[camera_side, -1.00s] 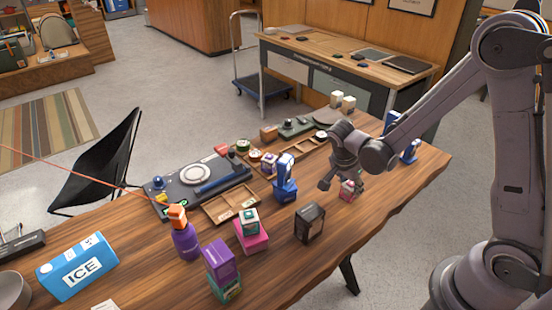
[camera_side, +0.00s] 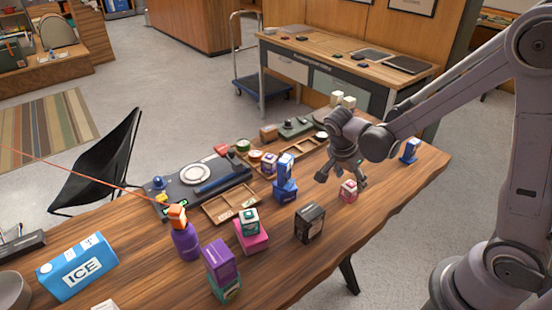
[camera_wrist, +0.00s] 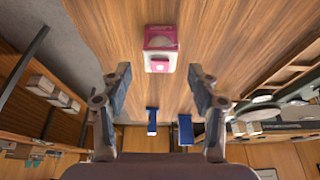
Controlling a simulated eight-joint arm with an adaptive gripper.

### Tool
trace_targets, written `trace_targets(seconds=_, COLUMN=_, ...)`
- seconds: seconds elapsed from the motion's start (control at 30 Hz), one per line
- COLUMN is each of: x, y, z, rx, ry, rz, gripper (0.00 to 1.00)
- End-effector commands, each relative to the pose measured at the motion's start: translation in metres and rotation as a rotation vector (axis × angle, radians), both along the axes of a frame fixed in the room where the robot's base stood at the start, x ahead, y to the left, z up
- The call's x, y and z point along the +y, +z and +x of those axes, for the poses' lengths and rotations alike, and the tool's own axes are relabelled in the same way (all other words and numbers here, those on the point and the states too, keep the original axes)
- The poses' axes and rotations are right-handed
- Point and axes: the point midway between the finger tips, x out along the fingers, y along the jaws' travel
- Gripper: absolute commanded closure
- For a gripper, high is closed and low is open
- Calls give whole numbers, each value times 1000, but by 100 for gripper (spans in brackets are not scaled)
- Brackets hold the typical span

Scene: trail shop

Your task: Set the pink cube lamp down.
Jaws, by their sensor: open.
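The pink cube lamp (camera_side: 348,191) stands upright on the wooden table, near its right edge in the side view. In the wrist view the lamp (camera_wrist: 160,50) is a pink-framed cube with a pale face, beyond the fingertips and centred between them. My gripper (camera_side: 341,179) is open and empty, just above and a little left of the lamp in the side view. In the wrist view its fingers (camera_wrist: 160,76) are spread wide with bare table between them. The lamp appears clear of both fingers.
A black box (camera_side: 309,223) stands to the left front of the lamp. Blue items (camera_side: 285,178) stand farther left, and another blue item (camera_side: 409,151) stands at the back right. The table around the lamp is bare, with its edge to the right.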

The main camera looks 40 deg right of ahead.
Motion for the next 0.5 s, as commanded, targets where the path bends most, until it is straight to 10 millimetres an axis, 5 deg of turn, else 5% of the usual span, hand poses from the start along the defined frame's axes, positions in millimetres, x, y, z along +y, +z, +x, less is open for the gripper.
trace_targets(seconds=0.5, x=29, y=68, z=0, rx=-1, ry=1, rz=0, gripper=39)
